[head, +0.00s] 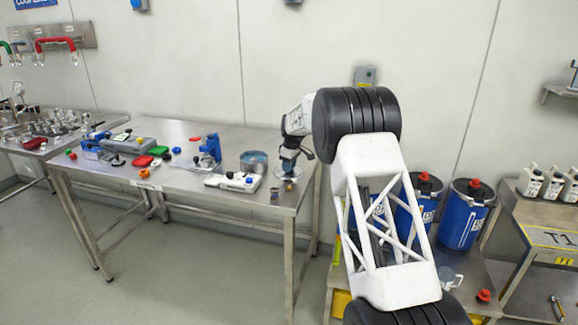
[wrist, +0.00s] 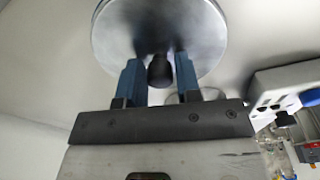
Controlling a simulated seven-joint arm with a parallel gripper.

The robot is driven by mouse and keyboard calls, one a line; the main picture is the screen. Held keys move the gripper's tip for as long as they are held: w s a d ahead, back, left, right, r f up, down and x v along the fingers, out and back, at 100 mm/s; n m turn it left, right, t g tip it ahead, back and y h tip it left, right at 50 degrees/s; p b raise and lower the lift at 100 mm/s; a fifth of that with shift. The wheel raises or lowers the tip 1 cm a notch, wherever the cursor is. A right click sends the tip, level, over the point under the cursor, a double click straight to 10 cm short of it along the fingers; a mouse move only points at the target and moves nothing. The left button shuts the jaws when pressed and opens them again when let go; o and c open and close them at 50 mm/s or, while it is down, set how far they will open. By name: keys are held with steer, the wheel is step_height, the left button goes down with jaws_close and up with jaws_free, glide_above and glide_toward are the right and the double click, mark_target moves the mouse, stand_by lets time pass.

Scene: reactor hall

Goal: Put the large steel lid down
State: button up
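The large steel lid (head: 290,174) is a round flat disc at the right end of the steel table (head: 188,178). In the wrist view the lid (wrist: 208,40) fills the top middle, with a black knob (wrist: 160,72) at its centre. My gripper (head: 290,155) points down over the lid. Its two blue fingers (wrist: 160,78) stand on either side of the knob, close against it. I cannot tell for sure whether the lid's underside touches the tabletop. The gripper body hides the lid's near parts.
A white device (head: 233,182) and a round steel pot (head: 254,161) stand just left of the lid. Blue fixtures (head: 208,150) and small coloured parts lie farther left. The table's right edge is close. Blue drums (head: 465,215) stand beyond it.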

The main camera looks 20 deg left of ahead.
mark_target(292, 172)
steer(key=shift+o, duration=1.4)
steer(key=shift+r, duration=0.2)
step_height(292, 172, up, 12)
steer(key=d, duration=0.1)
steer(key=shift+s+d, duration=0.15)
steer(key=shift+d, duration=0.05)
